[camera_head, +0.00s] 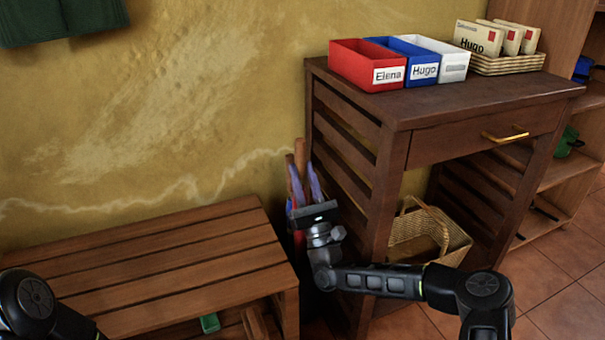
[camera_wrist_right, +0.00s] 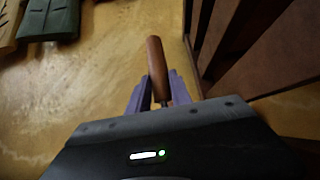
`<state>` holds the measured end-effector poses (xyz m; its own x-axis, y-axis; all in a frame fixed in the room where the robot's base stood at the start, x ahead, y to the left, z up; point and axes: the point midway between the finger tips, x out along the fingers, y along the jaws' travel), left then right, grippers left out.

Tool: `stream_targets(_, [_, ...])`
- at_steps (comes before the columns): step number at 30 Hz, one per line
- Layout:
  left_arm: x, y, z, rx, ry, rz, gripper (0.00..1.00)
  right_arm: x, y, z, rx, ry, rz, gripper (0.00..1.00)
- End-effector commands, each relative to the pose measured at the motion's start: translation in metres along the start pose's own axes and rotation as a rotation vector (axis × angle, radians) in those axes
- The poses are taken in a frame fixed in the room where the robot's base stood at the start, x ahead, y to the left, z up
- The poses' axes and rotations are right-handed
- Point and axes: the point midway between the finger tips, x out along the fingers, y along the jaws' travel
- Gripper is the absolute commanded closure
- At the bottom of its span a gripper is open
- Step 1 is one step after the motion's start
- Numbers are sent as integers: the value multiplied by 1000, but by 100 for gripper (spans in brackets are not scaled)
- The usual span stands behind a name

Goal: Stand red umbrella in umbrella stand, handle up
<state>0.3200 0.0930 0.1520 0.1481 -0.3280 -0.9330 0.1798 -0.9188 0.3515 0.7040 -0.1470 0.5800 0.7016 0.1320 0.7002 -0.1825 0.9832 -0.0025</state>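My right gripper (camera_head: 304,180) is at the narrow space between the wooden bench and the dark wooden table, by the wall. Its purple fingers lie on both sides of a brown wooden handle (camera_head: 300,155), with no clear gap in the right wrist view (camera_wrist_right: 157,65); it looks shut on it. The handle points up. Red cloth (camera_head: 290,212), seemingly of the red umbrella, shows below, partly hidden by my gripper. A second brown stick shows beside the handle. I cannot make out the umbrella stand behind my wrist. My left gripper is out of view; only its arm shows.
The slatted bench (camera_head: 160,260) is bare on top. The table (camera_head: 440,95) holds red (camera_head: 352,68), blue (camera_head: 425,72) and white (camera_head: 455,66) boxes and a letter basket (camera_head: 507,65). A wicker basket (camera_head: 455,240) sits beneath. The table's slatted side is close to my right gripper.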

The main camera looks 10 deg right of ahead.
Motion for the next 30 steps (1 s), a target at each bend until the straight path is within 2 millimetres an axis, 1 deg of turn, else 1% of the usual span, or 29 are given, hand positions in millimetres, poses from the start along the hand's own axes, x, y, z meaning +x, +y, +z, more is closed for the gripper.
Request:
stream_targets(1, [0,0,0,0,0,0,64,0,0,1,0,-2,0,70])
stream_targets(8, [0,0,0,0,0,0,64,0,0,0,0,0,0,52])
stream_targets(16, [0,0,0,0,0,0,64,-1,0,-1,0,3,0,51])
stream_targets(19, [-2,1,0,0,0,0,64,-5,0,0,-1,2,0,51])
stream_targets(23, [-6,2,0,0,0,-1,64,-18,0,0,0,4,0,51])
stream_targets(30, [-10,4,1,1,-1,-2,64,-59,-1,-1,2,5,-5,51])
